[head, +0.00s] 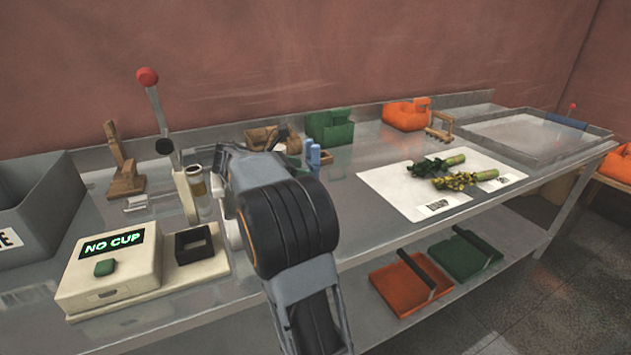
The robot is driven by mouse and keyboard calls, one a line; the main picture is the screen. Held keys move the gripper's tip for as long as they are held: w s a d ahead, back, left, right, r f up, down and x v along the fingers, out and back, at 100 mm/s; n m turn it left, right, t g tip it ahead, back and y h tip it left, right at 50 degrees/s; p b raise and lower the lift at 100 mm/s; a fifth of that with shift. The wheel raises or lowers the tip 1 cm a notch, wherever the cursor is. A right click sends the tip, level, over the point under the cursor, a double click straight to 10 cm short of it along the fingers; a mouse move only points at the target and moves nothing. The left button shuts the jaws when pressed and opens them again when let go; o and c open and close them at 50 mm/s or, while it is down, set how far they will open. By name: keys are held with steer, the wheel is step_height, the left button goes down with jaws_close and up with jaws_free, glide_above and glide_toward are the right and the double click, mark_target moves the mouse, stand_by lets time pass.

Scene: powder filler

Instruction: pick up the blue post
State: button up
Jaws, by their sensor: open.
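The blue post (313,156) stands upright on the metal bench, just right of my arm and in front of the green bin. Its lower end is partly hidden by my arm. My gripper (230,180) is at the far end of my arm, left of the blue post and apart from it. It is open, and my dark wrist hides much of it; I see nothing held in it.
A filler with a red-knobbed lever (148,78) and a "NO CUP" box (112,270) stand at left. Green (330,127) and orange (405,115) bins line the back. Bare bench lies between post and mat.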

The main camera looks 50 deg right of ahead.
mark_target(316, 172)
steer(key=shift+x, duration=2.6)
steer(key=shift+r, duration=0.1)
steer(key=c, duration=0.7)
steer(key=shift+r, duration=0.1)
